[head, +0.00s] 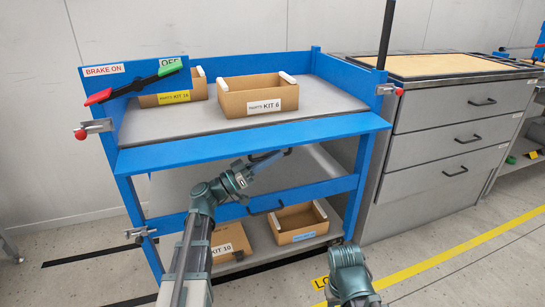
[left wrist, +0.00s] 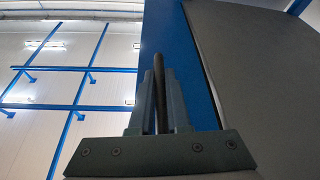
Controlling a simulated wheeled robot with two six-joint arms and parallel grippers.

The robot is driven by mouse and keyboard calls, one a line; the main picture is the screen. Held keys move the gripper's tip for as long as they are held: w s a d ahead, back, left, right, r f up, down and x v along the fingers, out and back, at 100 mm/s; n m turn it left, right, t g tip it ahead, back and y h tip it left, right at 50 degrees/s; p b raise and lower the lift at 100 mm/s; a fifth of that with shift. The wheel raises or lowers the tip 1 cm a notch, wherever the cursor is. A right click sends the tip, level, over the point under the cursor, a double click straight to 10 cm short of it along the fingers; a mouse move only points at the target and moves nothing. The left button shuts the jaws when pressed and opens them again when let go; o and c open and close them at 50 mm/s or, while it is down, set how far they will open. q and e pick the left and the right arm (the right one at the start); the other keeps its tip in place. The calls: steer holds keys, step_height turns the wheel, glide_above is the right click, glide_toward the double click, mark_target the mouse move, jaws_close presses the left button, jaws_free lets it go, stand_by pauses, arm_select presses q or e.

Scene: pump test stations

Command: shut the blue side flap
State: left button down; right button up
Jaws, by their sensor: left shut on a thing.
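The blue side flap (head: 240,145) is a long panel along the near edge of the cart's top deck. It sticks outward, lowered, and leaves the near side of the deck open. My left gripper (head: 252,168) is at the flap's underside near its middle, shut on a dark bar-like handle (head: 270,157). In the left wrist view the fingers (left wrist: 160,100) close around the dark bar (left wrist: 161,85), with a blue panel (left wrist: 190,60) beside it. Part of my right arm shows at the bottom of the head view; its fingers are not visible.
Red-knobbed latches stand at the left corner (head: 95,128) and right corner (head: 388,90). A brake lever (head: 135,82) crosses the left end panel. An open KIT 6 box (head: 258,97) sits on the deck. A grey drawer cabinet (head: 450,140) stands close on the right.

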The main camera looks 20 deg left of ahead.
mark_target(274, 142)
arm_select(q)
steer(key=shift+s+r, duration=0.1)
steer(key=shift+r, duration=0.05)
